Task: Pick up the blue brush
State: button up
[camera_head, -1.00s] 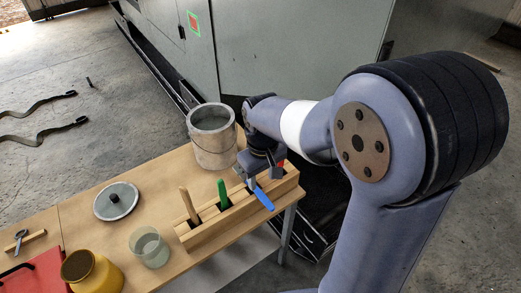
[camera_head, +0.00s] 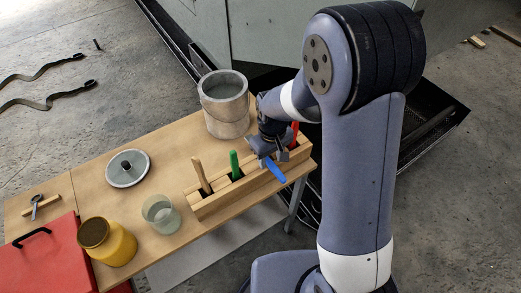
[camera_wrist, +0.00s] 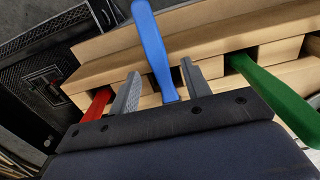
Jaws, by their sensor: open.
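My gripper (camera_head: 264,152) is at the rack, over the blue brush's slot. In the wrist view, the blue handle (camera_wrist: 153,45) passes between the two grey fingers of my gripper (camera_wrist: 158,88), which are open with gaps on both sides of it.
A red handle (camera_head: 294,134) and a green handle (camera_head: 234,164) stand in slots on either side of the blue one. A wooden handle (camera_head: 201,176) is further left. A metal bucket (camera_head: 226,112) stands behind the rack. A glass (camera_head: 161,214) and yellow jar (camera_head: 113,243) stand left.

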jog(key=shift+f, duration=0.7)
jog(key=shift+c, duration=0.3)
grip_shut()
